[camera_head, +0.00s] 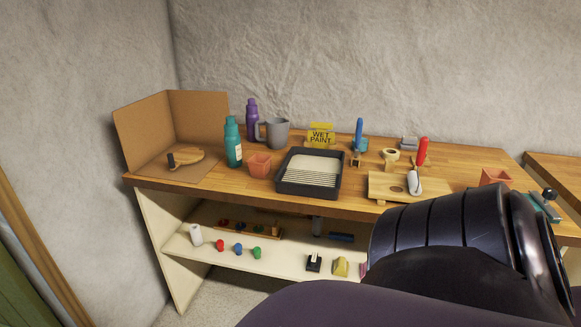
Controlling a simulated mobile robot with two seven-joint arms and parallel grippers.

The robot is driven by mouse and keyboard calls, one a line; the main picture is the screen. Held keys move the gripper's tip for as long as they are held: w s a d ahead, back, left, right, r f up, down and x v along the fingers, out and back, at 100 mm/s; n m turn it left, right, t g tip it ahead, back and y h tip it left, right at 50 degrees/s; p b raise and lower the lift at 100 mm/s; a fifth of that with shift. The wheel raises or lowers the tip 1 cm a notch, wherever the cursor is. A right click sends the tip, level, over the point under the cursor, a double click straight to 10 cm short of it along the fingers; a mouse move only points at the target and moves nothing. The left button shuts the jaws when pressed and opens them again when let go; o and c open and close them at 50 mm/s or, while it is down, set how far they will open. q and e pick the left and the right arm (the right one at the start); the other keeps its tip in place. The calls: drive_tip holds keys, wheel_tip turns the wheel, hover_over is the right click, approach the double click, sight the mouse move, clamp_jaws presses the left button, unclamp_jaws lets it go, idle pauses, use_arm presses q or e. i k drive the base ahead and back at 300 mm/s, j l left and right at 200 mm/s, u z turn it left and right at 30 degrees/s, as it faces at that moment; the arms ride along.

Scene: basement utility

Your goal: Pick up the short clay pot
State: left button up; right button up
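Two terracotta clay pots stand on the wooden workbench top (455,163). One clay pot (260,166) stands upright at the left, between a teal bottle and a black paint tray. The other clay pot (496,177) stands at the right; its lower part is hidden behind my dark arm. Because of that I cannot tell for sure which pot is the shorter one. Neither gripper shows in the head view; only a large black arm part and a purple part of my body fill the lower right.
The paint tray (281,185), teal bottle (233,145), grey jug (277,134) and purple bottle (252,118) crowd the left pot. A wooden board (380,187) with a roller lies left of the right pot. The lower shelf (290,256) holds small items.

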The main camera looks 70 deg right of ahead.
sight(259, 165)
drive_tip(key=z, duration=1.85)
